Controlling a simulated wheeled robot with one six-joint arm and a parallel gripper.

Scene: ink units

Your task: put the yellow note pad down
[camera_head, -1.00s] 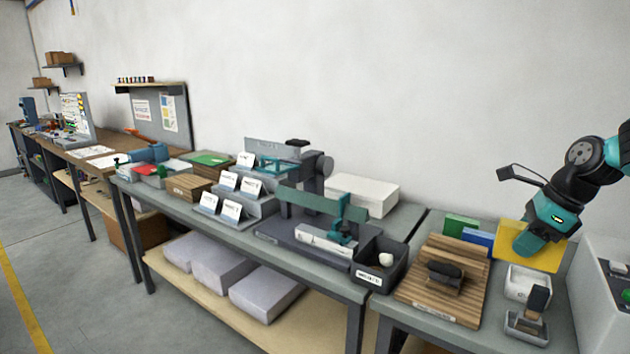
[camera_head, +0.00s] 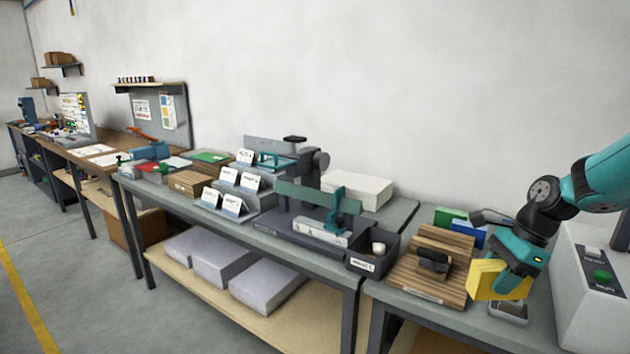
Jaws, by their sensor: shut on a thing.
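The yellow note pad (camera_head: 484,281) is in my gripper (camera_head: 513,284) at the right of the head view. My gripper is shut on it. The pad is tilted, with its broad face towards the camera. It is in front of the small trays on the right-hand bench and hides most of them. I cannot tell whether its lower edge touches anything. The green pad (camera_head: 449,215) and the blue pad (camera_head: 470,234) stand behind it, near the wall.
A ribbed wooden board (camera_head: 430,285) with a dark-handled tool (camera_head: 433,260) lies left of the yellow pad. A small metal tray (camera_head: 509,311) shows below my gripper. A grey box with a green button (camera_head: 602,277) stands at the right. A dark bin (camera_head: 371,262) is further left.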

